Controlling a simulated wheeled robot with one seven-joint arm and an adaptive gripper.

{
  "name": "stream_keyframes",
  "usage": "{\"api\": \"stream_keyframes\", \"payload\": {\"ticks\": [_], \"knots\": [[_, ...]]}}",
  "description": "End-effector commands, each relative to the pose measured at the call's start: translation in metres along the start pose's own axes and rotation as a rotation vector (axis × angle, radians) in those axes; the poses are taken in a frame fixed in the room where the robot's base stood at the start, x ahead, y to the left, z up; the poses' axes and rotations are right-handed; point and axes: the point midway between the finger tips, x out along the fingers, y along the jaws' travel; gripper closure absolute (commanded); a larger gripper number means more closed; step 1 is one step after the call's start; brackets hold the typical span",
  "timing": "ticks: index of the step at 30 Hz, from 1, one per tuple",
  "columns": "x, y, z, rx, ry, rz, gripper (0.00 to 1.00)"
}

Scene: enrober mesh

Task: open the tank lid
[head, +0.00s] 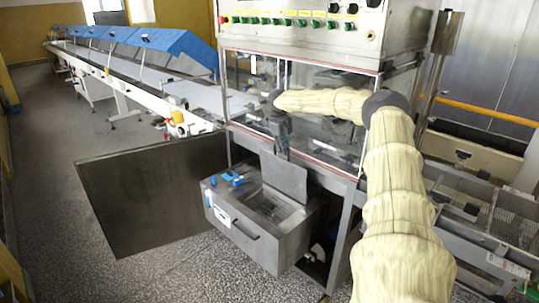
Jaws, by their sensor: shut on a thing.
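The tank (248,240) is a grey metal box that juts out low under the machine, with a dark handle on its front. Its lid (286,180), a flat grey plate, stands tilted up near upright at the back of the tank's opening. A grate-like inside shows below it. My gripper (283,153) is shut on the lid's upper edge, reaching down from above. The fingertips are small and partly hidden, so the exact grip is hard to see.
A large dark panel door (150,195) stands open at the left. Clear guard panels (325,110) and a control box (300,25) are above the tank. Blue fittings (228,179) sit on the tank's left top. The floor in front is clear.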

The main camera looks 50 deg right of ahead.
Motion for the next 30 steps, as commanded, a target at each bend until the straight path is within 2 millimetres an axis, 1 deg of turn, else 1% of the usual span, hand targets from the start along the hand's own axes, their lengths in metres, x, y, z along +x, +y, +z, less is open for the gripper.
{"api": "stream_keyframes", "payload": {"ticks": [1,6,9,14,24,25,28,29,30], "knots": [[0.01,-0.01,-0.007,0.006,0.015,-0.003,1.0],[0.011,-0.027,-0.007,0.005,0.014,-0.003,1.0],[0.012,-0.033,-0.007,0.004,0.014,-0.003,1.0],[0.012,-0.037,-0.007,0.004,0.014,-0.004,1.0],[0.012,-0.038,-0.007,0.003,0.015,-0.003,1.0],[0.012,-0.038,-0.007,0.003,0.015,-0.003,0.89],[0.012,-0.037,-0.007,0.003,0.015,-0.003,0.7],[0.012,-0.037,-0.007,0.003,0.015,-0.003,0.68],[0.012,-0.037,-0.007,0.003,0.015,-0.003,0.68]]}}
